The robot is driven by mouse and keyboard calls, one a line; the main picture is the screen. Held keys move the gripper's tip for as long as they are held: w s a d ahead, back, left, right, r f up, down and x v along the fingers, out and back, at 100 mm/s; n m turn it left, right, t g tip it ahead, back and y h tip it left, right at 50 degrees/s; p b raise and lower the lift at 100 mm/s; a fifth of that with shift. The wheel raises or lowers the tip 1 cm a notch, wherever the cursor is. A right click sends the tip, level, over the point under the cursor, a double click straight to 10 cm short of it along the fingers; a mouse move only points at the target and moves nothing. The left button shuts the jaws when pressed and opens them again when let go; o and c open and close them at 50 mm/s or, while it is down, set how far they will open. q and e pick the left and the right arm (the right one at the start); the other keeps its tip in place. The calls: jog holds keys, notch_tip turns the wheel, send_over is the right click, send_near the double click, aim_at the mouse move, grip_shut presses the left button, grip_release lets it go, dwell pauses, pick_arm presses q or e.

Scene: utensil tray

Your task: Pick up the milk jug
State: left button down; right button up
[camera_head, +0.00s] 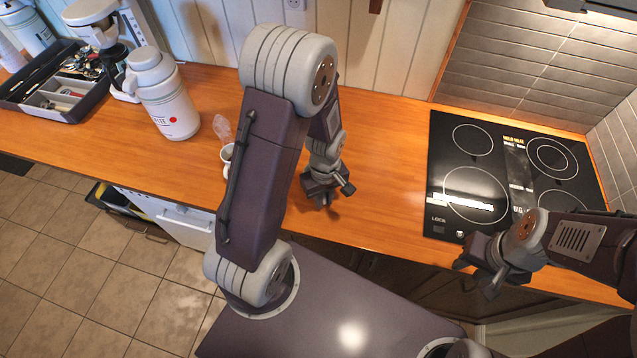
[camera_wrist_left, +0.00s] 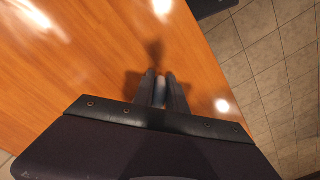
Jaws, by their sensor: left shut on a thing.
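My left gripper (camera_head: 322,198) hangs over the wooden counter, right of the white cups and jugs. In the left wrist view its two dark fingers (camera_wrist_left: 162,88) are shut on a small pale grey thing (camera_wrist_left: 160,90). Most of that thing is hidden, so I cannot tell what it belongs to. A small white vessel with a handle (camera_head: 227,162) stands on the counter, partly behind my left arm. A large white lidded jug (camera_head: 170,105) with a red dot stands further left. My right gripper (camera_head: 487,285) is at the counter's front edge, near the hob; its fingers are unclear.
A clear, pale object (camera_head: 222,128) stands behind the small vessel. A dark utensil tray (camera_head: 92,100) and a coffee machine (camera_head: 100,20) are at the far left. A black hob (camera_head: 475,190) lies right. The counter between my left gripper and the hob is clear.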

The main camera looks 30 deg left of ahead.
pick_arm(q)
jog(key=shift+r, duration=0.15)
jog(key=shift+r, duration=0.35)
notch_tip(320, 180, up, 3)
jog(key=shift+w+f, duration=0.15)
jog(key=shift+f, duration=0.05)
jog(key=s+d+r+b, duration=0.3)
jog(key=s+d+r, duration=0.2)
jog(key=s, duration=0.6)
jog(key=shift+r, duration=1.25)
